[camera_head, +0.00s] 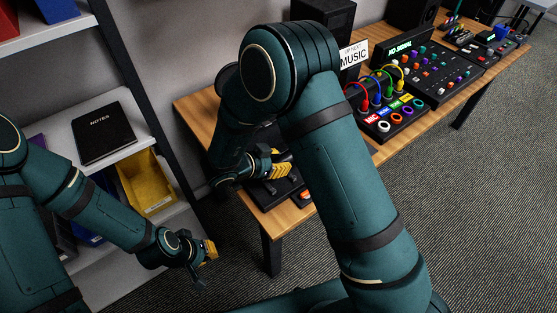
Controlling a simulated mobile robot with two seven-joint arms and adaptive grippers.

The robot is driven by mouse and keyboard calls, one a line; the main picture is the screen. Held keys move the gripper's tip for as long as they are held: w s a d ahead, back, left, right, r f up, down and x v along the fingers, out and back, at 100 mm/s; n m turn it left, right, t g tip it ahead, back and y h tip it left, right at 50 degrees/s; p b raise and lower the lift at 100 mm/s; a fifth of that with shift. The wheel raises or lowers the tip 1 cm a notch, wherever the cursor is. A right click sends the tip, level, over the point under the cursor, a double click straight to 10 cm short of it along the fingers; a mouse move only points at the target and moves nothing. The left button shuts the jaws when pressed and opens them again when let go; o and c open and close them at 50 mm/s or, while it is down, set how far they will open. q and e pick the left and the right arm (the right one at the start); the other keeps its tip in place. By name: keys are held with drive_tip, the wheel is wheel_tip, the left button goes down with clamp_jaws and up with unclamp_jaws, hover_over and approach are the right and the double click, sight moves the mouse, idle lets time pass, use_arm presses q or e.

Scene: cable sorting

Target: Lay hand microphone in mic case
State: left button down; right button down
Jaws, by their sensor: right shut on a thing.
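My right gripper (282,169) is above the near left end of the wooden table, at a black case-like thing (267,200) that looks like the mic case. My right arm covers much of this spot. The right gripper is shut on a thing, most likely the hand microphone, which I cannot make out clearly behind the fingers. I cannot tell whether it touches the case. My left gripper (207,262) is empty beside the shelf, away from the table, with its fingers apart.
The wooden table (400,141) carries a black box with coloured rings and cables (391,117), a mixer (432,75) and black speakers. A small orange item (304,195) lies by the case. At left, a shelf holds a black notebook (104,132) and yellow bin (147,182).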

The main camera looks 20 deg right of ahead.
drive_tip(key=shift+f+b, duration=0.3)
drive_tip(key=shift+f, duration=2)
drive_tip(key=c, duration=0.7)
unclamp_jaws()
drive_tip(key=shift+c, duration=0.2)
